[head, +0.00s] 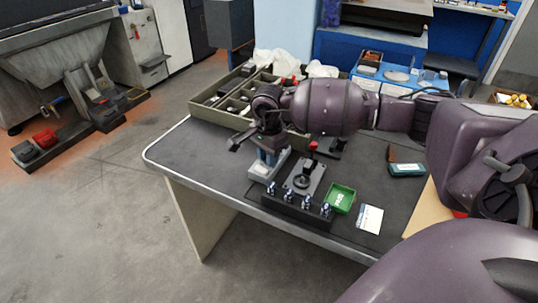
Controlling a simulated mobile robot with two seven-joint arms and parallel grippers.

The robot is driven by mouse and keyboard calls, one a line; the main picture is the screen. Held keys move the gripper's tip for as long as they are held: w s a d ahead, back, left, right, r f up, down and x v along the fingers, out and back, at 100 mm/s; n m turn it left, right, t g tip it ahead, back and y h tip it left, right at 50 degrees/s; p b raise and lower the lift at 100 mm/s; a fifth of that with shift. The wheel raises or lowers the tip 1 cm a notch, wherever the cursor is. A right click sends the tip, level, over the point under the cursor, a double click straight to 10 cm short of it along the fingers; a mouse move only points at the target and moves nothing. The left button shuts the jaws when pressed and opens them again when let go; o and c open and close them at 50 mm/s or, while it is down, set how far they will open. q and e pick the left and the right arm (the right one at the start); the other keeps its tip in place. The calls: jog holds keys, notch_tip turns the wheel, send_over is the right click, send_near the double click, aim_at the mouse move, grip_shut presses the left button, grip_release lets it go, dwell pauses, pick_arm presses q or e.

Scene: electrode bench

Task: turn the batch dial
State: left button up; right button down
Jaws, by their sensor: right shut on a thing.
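My right gripper (268,155) reaches in from the right and points down over a small blue-grey unit (262,173) near the front edge of the bench. It is shut low on the top of this unit, apparently on the batch dial. The dial itself is hidden by the jaws, so its angle cannot be told. My left gripper is not in view.
A green tray (340,198), white card (369,218) and teal box (407,170) lie further right. An olive compartment tray (203,112) stands behind. The bench's left end is clear.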

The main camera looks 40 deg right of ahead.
jog(key=shift+m+p, duration=0.35)
jog(key=shift+m, duration=1.45)
jog(key=c, duration=1)
grip_release()
jog(key=shift+c, duration=0.2)
jog(key=shift+o, duration=0.3)
jog(key=shift+f, duration=0.1)
